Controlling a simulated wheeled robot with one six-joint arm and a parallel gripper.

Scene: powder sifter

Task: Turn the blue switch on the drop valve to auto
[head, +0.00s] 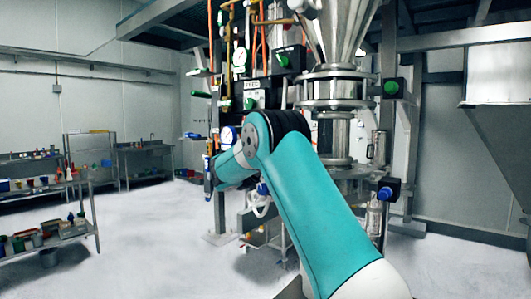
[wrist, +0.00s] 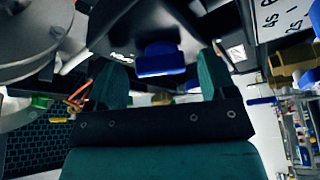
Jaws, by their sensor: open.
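In the wrist view, a blue switch (wrist: 160,59) on a dark box shows between and just beyond the two teal fingers of my gripper (wrist: 162,84). The gripper is open, one finger on each side of the switch in the picture. I cannot tell how far the switch is from the fingertips, nor which setting it points to. In the head view, my teal arm covers the middle and the fingertips cannot be made out. A blue knob (head: 385,193) on a black box shows low at the right of the sifter column. I cannot tell whether it is the same switch.
The steel hopper (head: 338,30) and its column stand behind my arm. Pipes, gauges and green knobs (head: 390,87) crowd around it. Shelves (head: 45,235) with small containers stand at the left. The pale floor (head: 150,235) between is clear.

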